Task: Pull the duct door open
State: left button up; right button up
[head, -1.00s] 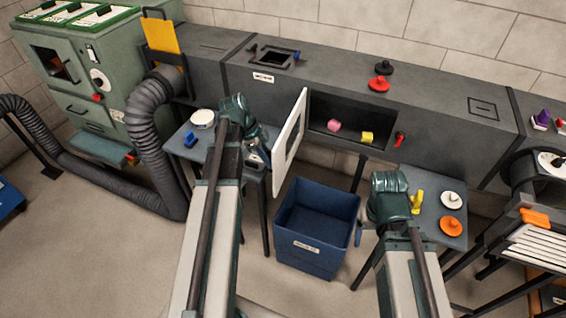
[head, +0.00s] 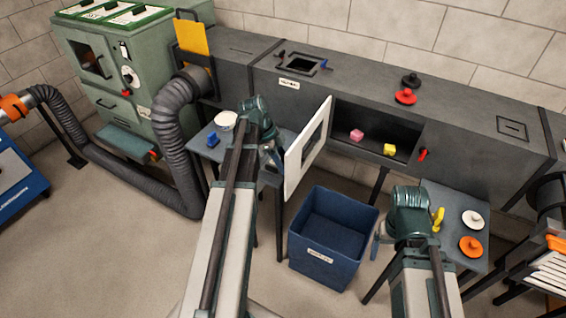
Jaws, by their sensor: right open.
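The white duct door (head: 293,165) with a window stands swung open at the left side of the duct opening (head: 372,130).
A blue bin (head: 318,257) stands on the floor below the opening. Another small table (head: 232,133) is behind my left arm. A red latch (head: 423,154) sits right of the opening.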

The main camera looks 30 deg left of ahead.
pick_arm(q)
jog(key=p+v, duration=1.3)
jog(key=shift+a+r, duration=0.2)
jog(key=shift+r, duration=0.2)
pick_arm(e)
notch_tip(320, 180, up, 13)
pick_arm(q)
jog(key=shift+s, duration=0.1)
pick_arm(e)
jog(key=shift+f, duration=0.15)
